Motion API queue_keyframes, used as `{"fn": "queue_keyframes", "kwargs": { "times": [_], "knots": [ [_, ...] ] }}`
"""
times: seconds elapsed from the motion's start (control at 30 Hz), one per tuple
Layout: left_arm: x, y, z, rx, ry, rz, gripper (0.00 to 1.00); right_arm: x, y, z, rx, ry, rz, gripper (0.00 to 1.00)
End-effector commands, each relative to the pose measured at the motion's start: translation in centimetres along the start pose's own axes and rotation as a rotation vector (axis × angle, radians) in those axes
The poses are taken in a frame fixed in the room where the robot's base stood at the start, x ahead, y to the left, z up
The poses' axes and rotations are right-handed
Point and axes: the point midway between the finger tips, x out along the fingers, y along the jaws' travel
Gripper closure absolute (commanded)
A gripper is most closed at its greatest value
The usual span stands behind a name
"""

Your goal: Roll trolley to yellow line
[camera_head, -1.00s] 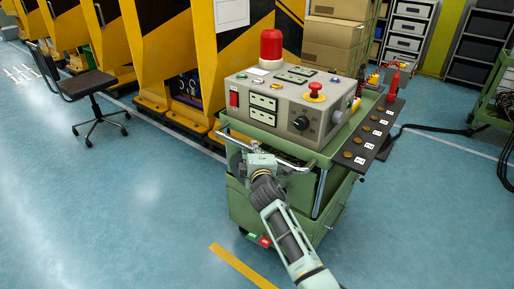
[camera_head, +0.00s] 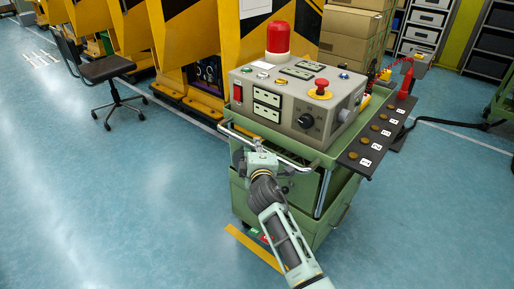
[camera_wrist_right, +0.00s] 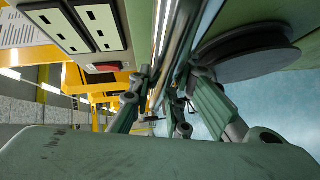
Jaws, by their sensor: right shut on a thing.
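The green trolley (camera_head: 290,199) stands on the blue floor, with a grey control box on its top. My right gripper (camera_head: 260,150) is shut on the trolley's metal handle bar (camera_head: 296,166), at the near side. The bar also runs between the fingers (camera_wrist_right: 168,88) in the right wrist view. The yellow line (camera_head: 243,238) on the floor lies close to the trolley's lower near edge; my right arm hides part of it. The trolley's wheels are hard to make out, so I cannot tell their exact position against the line. My left gripper is not in view.
The control box (camera_head: 290,98) carries a red beacon (camera_head: 278,41). A dark labelled panel (camera_head: 378,137) juts out on the trolley's right. Yellow-black machines (camera_head: 190,45) stand behind, with a chair (camera_head: 107,69) at left. The floor at left and front is clear.

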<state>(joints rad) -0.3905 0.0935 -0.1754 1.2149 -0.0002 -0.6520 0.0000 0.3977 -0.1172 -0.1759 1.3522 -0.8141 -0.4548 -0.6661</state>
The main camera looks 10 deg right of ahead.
Motion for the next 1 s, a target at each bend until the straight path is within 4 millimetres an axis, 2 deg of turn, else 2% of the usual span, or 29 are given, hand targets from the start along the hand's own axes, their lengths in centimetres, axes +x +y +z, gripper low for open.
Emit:
{"fn": "queue_keyframes", "kwargs": {
  "times": [0.07, 0.1, 0.3, 0.6, 0.73, 0.87, 1.0],
  "knots": [
    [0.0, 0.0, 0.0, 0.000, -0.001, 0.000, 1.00, -0.2, -0.5, -0.3, 0.006, 0.005, -0.009, 1.00],
    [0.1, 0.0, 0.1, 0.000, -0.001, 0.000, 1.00, -0.2, -0.6, -0.3, 0.006, 0.005, -0.009, 0.82],
    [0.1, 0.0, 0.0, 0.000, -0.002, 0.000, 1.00, -0.1, -0.4, -0.3, 0.003, 0.004, -0.007, 0.65],
    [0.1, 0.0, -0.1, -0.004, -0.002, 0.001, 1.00, -0.1, -0.2, -0.2, 0.001, 0.002, -0.004, 0.64],
    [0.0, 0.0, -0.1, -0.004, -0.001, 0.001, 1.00, -0.7, -0.2, -0.1, 0.001, 0.002, -0.003, 0.64],
    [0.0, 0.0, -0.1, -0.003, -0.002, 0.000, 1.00, -2.3, -0.3, -0.1, 0.002, 0.003, -0.003, 0.64],
    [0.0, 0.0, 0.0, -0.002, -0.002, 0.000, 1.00, -4.9, -0.4, -0.1, 0.002, 0.003, -0.005, 0.64]
  ]
}}
